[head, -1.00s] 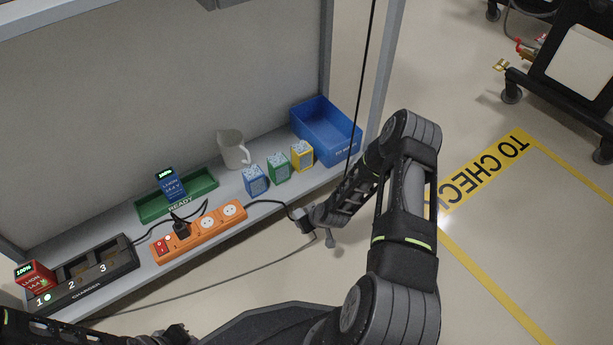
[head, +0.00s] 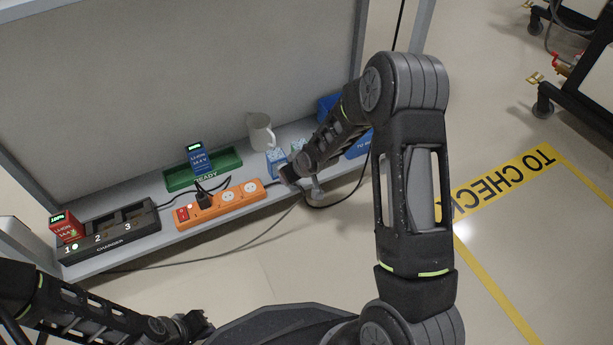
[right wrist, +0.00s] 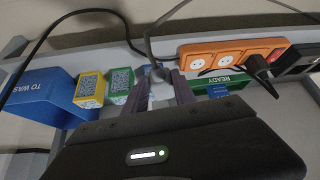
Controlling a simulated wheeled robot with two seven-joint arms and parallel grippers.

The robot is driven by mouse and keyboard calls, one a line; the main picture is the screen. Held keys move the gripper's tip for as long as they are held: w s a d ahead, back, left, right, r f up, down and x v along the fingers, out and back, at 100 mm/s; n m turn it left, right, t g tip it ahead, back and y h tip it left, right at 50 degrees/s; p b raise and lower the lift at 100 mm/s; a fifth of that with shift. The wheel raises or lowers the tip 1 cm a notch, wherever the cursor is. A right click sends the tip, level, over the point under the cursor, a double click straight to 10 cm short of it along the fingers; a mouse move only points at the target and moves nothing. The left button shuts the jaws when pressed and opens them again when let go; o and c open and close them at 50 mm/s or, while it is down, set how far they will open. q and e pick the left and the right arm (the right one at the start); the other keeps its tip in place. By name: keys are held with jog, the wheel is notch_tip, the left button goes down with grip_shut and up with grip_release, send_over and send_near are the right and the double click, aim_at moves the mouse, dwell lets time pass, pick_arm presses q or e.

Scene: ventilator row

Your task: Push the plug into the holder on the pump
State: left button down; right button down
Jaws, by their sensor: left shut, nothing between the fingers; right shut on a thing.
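My right gripper (right wrist: 160,92) is shut on a grey plug (right wrist: 160,75), whose cord runs upward in the right wrist view. In the head view the right arm reaches over the front of the shelf, and its own wrist largely hides the fingers. My left gripper (head: 195,325) is shut and empty at the lower left, apart from the shelf. I cannot make out the pump or its holder in either view.
An orange power strip (head: 217,206) with a black plug lies on the shelf (head: 170,238). A charger (head: 112,240), green READY tray (head: 228,166), white jug (head: 260,130) and blue bin (right wrist: 38,98) stand along it. A wheeled stand (head: 572,98) is at upper right.

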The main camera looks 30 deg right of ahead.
jog(key=s+a+r, duration=0.1)
jog(key=a+r, duration=0.1)
jog(key=r, duration=0.7)
jog(key=s+a+r+m, duration=0.1)
jog(key=a+r, duration=0.2)
jog(key=r, duration=0.7)
jog(key=s+a+r+p, duration=0.1)
jog(key=a+r, duration=0.1)
jog(key=r, duration=0.7)
jog(key=shift+s+a+r+m+h, duration=0.25)
jog(key=shift+a+m+h, duration=0.05)
jog(key=shift+h, duration=0.1)
